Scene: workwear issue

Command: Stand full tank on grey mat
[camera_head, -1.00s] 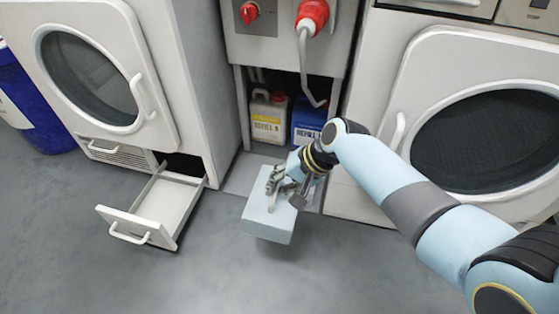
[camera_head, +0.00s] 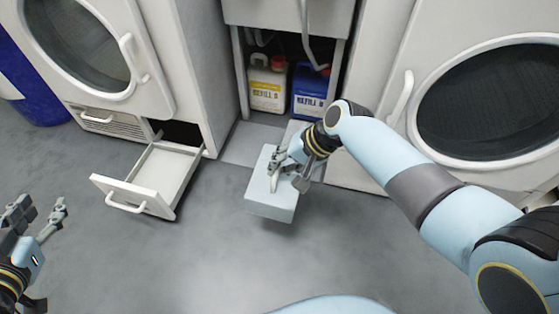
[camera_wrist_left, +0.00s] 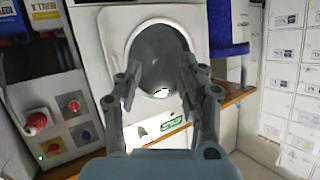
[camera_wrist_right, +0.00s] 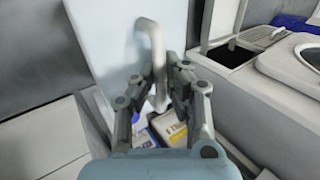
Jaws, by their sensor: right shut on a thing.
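The tank (camera_head: 271,196) is a pale blue-grey box with a handle; its fill level cannot be seen. My right gripper (camera_head: 280,175) is shut on its handle, and the right wrist view shows the handle (camera_wrist_right: 155,60) between the fingers. The tank hangs above the floor, with a shadow under it, at the near edge of the grey mat (camera_head: 246,146). The mat is a flat, lighter patch before the cabinet opening; the tank and my right arm hide part of it. My left gripper (camera_head: 38,212) is open and empty at the lower left.
An open, empty drawer (camera_head: 160,180) juts from the left machine. A yellow-labelled canister (camera_head: 268,86) and a blue canister (camera_head: 309,92) stand under the cabinet behind the mat. A white machine (camera_head: 395,150) borders the right. The floor (camera_head: 220,255) in front is clear.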

